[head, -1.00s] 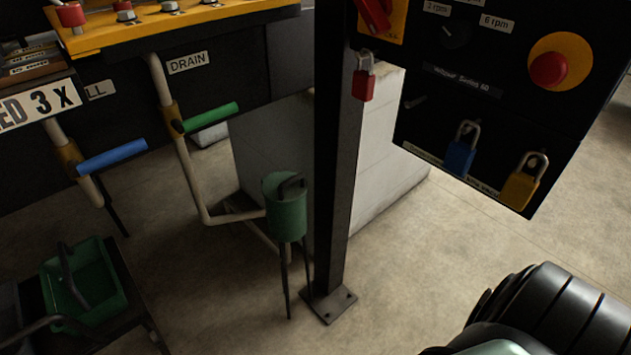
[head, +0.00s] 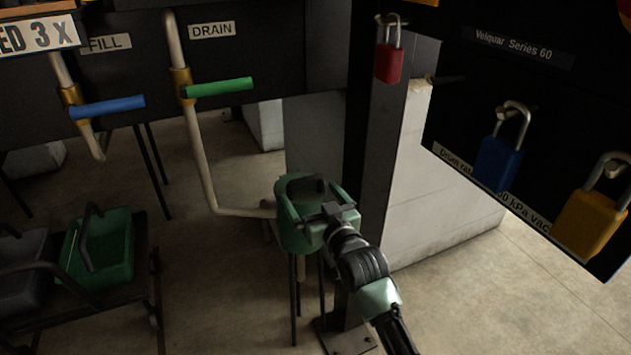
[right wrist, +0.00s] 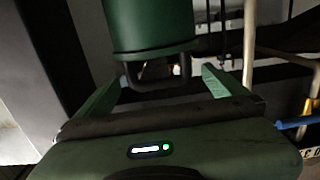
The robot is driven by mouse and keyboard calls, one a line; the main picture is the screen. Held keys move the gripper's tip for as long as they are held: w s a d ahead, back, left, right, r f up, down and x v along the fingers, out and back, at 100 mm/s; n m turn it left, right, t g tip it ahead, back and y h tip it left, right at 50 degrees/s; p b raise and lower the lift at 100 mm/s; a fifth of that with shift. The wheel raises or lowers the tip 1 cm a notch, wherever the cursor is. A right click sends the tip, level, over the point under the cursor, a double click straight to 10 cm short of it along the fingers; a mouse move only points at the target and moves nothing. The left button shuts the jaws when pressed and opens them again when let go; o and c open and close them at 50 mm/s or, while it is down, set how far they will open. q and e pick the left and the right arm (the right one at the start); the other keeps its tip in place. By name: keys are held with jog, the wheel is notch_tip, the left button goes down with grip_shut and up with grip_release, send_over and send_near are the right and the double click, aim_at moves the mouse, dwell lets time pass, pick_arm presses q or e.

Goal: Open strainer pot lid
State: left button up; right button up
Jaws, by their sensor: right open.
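The green strainer pot (head: 290,242) stands on thin dark legs beside the dark post, at the end of the drain pipe. Its lid has a dark loop handle (head: 305,186), partly hidden by my gripper in the head view. My right gripper (head: 312,196) is open at the lid, with its fingers on either side of the handle. In the right wrist view the pot (right wrist: 150,25) appears inverted, with its dark handle (right wrist: 156,76) between my open fingers. Neither finger clearly touches the handle. The lid looks seated on the pot. My left gripper is not in view.
The dark post (head: 379,130) stands close right of the pot. A panel with hanging blue (head: 498,163) and yellow (head: 592,222) padlocks is at right. Green (head: 218,87) and blue (head: 107,107) valve levers are at upper left. A cart carries a green basket (head: 118,250).

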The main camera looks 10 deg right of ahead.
aim_at(301, 188)
jog(key=shift+w+r, duration=0.4)
jog(key=shift+r, duration=0.4)
jog(key=b+x, duration=0.1)
jog(key=x, duration=0.5)
jog(key=shift+b, duration=0.3)
jog(key=shift+w+a+r, duration=0.1)
jog(key=shift+w+a, duration=0.1)
jog(key=shift+w, duration=0.3)
jog(key=c, duration=1.8)
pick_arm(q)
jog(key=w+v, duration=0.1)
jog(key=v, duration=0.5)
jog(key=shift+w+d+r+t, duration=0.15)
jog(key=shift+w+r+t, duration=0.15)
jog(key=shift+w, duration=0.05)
pick_arm(e)
jog(key=shift+c, duration=0.2)
